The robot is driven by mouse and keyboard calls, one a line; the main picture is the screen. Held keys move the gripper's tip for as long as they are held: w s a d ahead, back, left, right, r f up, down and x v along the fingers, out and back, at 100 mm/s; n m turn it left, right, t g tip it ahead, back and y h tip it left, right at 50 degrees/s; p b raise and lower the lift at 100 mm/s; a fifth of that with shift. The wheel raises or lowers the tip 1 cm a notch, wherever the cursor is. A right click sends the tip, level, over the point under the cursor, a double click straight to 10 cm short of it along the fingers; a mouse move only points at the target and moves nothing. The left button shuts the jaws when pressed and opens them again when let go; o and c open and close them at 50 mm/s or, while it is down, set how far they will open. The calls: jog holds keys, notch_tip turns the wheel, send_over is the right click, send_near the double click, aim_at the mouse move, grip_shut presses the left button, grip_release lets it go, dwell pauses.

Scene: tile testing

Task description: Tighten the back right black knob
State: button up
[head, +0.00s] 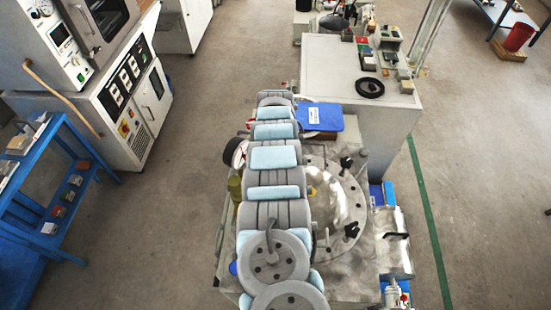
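A round metal plate (340,205) lies on the metal machine top in the middle of the head view, its left part covered by my arm. A black knob (347,162) sits at its back right edge. A second black knob (352,229) sits at its front right edge. My grey and light-blue arm stretches from the bottom of the picture up past the plate, to the left of both knobs and apart from them. My gripper's fingers cannot be made out; they are hidden by the arm. Any knobs on the left side are hidden too.
A blue item (325,117) lies behind the plate. A light cabinet (340,75) behind carries a black ring (369,88) and small blocks. A blue bench (60,190) is far left.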

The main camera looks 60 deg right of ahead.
jog(key=shift+m, duration=0.3)
jog(key=o, duration=1.2)
jog(key=shift+o, duration=0.2)
notch_tip(320, 180, up, 12)
jog(key=shift+d+f, duration=0.1)
dwell(0.5)
